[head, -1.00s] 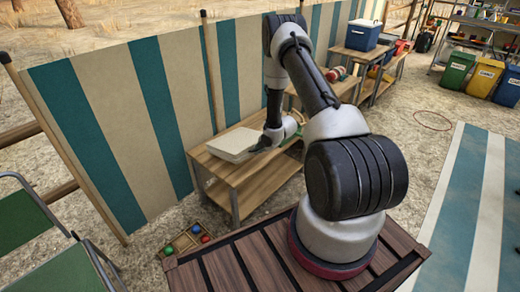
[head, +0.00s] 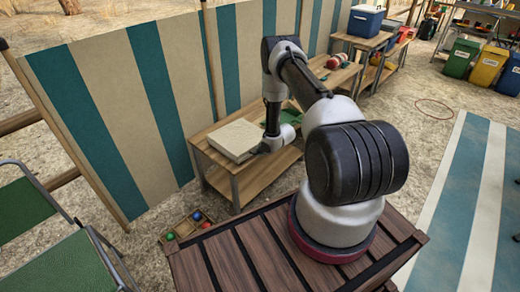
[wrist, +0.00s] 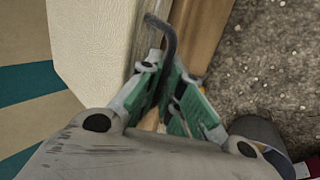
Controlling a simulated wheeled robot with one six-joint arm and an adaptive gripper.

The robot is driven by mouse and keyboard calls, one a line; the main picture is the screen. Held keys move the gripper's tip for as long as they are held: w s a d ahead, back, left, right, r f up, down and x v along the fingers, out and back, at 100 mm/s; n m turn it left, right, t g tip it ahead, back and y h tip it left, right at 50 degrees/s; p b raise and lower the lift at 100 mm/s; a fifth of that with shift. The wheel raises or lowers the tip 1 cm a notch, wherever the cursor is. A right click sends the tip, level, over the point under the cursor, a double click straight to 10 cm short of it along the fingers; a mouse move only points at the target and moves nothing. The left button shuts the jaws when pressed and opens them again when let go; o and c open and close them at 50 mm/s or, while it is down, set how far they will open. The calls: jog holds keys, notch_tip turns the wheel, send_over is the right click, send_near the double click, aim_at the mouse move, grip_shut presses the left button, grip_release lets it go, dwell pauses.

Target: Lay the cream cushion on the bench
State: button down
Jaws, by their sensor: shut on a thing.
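The cream cushion (head: 233,138) is a thick, pale rectangular pad over the left end of the wooden bench (head: 262,183). It lies about level, close to the bench top; I cannot tell whether it rests on it or hangs just above. My gripper (head: 263,148) is at the cushion's right side, near the bench's front edge. In the wrist view the green-padded fingers (wrist: 168,95) are shut on a dark curved strap (wrist: 163,35) beside the cushion's edge (wrist: 100,45). The cushion's underside is hidden.
A striped screen (head: 130,110) stands close behind the bench. A low crate with coloured balls (head: 186,226) sits on the ground at front left. Green chairs (head: 70,265) are at the left. More benches with a blue cooler (head: 366,18) stand farther right.

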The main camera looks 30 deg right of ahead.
jog(key=shift+f, duration=0.15)
jog(key=c, duration=0.6)
grip_release()
jog(key=shift+c, duration=0.2)
jog(key=shift+r, duration=2.5)
jog(key=shift+r, duration=0.1)
notch_tip(320, 180, up, 8)
jog(key=s, duration=0.3)
jog(key=shift+d, duration=0.4)
